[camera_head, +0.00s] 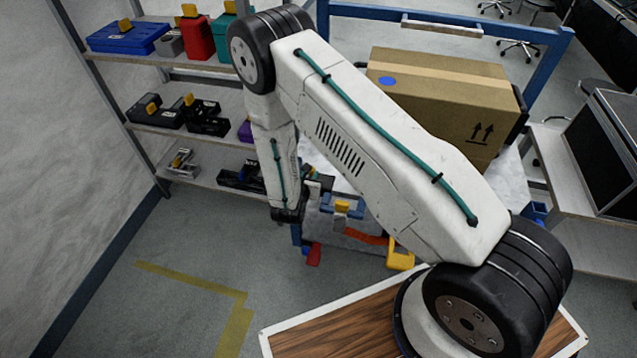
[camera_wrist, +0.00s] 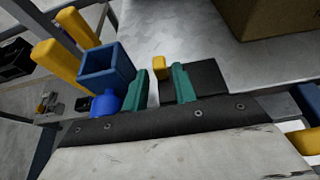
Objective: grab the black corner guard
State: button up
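A black, flat-faced piece (camera_wrist: 208,78), which looks like the black corner guard, lies on the grey tabletop in the wrist view. A small yellow tab (camera_wrist: 159,66) stands at its left end. My gripper (camera_wrist: 160,80) has two teal fingers, spread apart. The tab shows in the gap between them, a little beyond the fingertips. The right finger hides part of the black piece. I cannot tell whether anything touches. In the head view my gripper (camera_head: 318,184) is low at the table's left edge, and the arm hides most of that spot.
A cardboard box (camera_head: 440,95) stands on the table behind my arm. Left of the fingers are a blue square holder (camera_wrist: 106,72) and yellow posts (camera_wrist: 58,62). Shelves (camera_head: 190,137) with black and coloured cases stand at the left. The floor in front is clear.

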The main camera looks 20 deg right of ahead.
jog(key=shift+w+d+f, duration=0.25)
jog(key=shift+w+d, duration=0.1)
jog(key=shift+w, duration=0.2)
grip_shut()
jog(key=shift+r, duration=0.1)
